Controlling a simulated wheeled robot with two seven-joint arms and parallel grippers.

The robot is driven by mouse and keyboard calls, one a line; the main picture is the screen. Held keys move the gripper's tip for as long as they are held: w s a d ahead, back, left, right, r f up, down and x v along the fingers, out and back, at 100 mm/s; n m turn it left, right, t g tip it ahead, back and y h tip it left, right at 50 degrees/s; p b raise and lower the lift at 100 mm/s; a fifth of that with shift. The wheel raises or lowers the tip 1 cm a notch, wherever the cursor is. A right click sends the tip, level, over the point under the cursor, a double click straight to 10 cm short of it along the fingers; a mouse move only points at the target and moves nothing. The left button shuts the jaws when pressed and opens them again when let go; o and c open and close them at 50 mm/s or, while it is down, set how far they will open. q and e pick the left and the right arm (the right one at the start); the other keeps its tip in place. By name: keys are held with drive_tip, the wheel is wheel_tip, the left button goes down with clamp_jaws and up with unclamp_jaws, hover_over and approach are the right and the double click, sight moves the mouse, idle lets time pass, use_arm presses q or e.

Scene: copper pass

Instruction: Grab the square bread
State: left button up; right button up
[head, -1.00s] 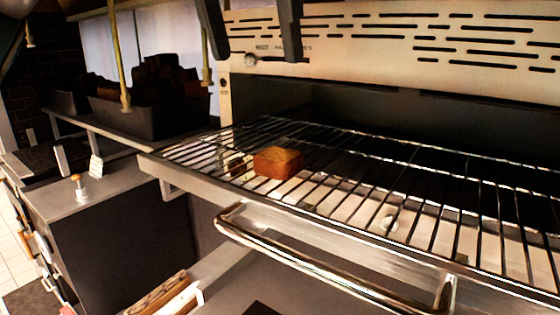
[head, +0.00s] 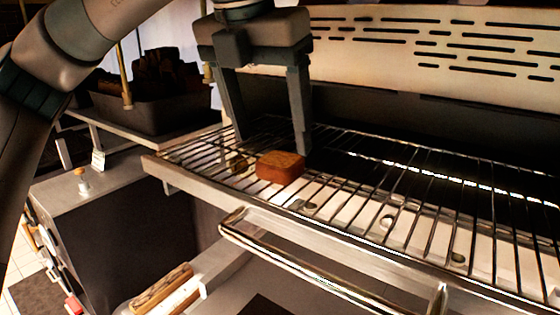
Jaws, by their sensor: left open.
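The square bread (head: 280,167) is a small brown block lying on the wire rack (head: 400,215) near its front left part. My left gripper (head: 272,145) comes down from above with its fingers pointing downward. It is open and empty, with one finger to the left of the bread and behind it, and the other just behind its right side. Whether the fingers touch the rack or the bread I cannot tell. My right gripper is not in view.
A perforated metal panel (head: 430,45) stands above the rack at the back. A metal handle bar (head: 300,268) runs below the rack's front edge. A dark bin (head: 150,108) of dark pieces stands at the back left. A counter with a knob (head: 82,176) is at left.

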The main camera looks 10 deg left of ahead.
sight(279, 159)
use_arm(q)
drive_tip(key=shift+w+d+f+p, duration=0.15)
drive_tip(key=shift+w+f+p, duration=0.35)
drive_tip(key=shift+f+p, duration=0.5)
drive_tip(key=shift+p+x, duration=0.8)
drive_tip(key=shift+x, duration=0.05)
drive_tip(key=shift+w+d+f, duration=0.1)
drive_tip(key=shift+w+f, duration=0.2)
drive_tip(key=shift+f, duration=0.25)
drive_tip(key=c, duration=1.1)
